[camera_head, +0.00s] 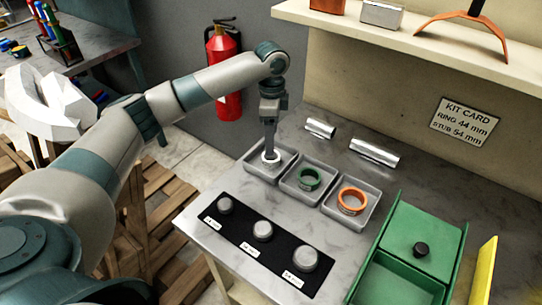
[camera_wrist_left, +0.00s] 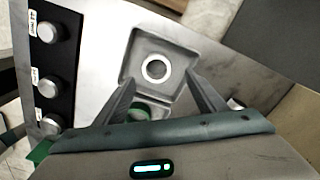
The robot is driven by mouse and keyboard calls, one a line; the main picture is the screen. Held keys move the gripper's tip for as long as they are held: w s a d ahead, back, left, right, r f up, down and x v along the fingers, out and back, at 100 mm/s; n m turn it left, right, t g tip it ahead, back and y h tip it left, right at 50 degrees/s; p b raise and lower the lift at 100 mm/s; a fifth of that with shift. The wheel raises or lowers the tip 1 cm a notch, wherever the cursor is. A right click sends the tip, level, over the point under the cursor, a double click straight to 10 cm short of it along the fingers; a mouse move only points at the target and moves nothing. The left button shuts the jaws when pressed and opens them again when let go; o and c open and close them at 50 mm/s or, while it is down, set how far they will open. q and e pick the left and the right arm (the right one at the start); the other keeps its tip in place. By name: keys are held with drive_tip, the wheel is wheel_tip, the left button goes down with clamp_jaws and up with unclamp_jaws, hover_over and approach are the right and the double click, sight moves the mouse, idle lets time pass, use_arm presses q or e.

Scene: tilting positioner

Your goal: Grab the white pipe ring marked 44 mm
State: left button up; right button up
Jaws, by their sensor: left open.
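The white pipe ring (camera_head: 271,163) lies in the leftmost of three grey trays (camera_head: 248,162). It also shows in the left wrist view (camera_wrist_left: 145,74), lying flat in its tray (camera_wrist_left: 132,52); its size mark is not readable. My left gripper (camera_head: 269,148) points down above that tray, and its lower end partly hides the ring in the head view. In the left wrist view my left gripper (camera_wrist_left: 161,78) is open, with its fingers apart on either side of the ring's near part. Whether they reach ring height is unclear. My right gripper is not in view.
The trays beside it hold a green ring (camera_head: 308,187) and an orange ring (camera_head: 342,207). A black panel with three knobs (camera_head: 263,231) lies in front. A green box (camera_head: 388,285) stands at right. Metal cylinders (camera_head: 374,152) lie behind. A wall card (camera_head: 464,121) reads "RING 44 mm, STUB 54 mm".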

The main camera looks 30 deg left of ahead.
sight(270, 165)
use_arm(q)
drive_tip(key=shift+f, duration=1)
drive_tip(key=shift+s+d+f+p, duration=0.1)
drive_tip(key=shift+s+f+p, duration=0.05)
drive_tip(key=shift+f+p, duration=0.45)
drive_tip(key=f, duration=0.1)
drive_tip(key=f+p, duration=0.1)
drive_tip(key=f, duration=0.1)
drive_tip(key=shift+s+d+p, duration=0.15)
drive_tip(key=shift+d+p, duration=0.05)
drive_tip(key=shift+p, duration=0.1)
drive_tip(key=shift+f, duration=0.5)
drive_tip(key=c, duration=1.2)
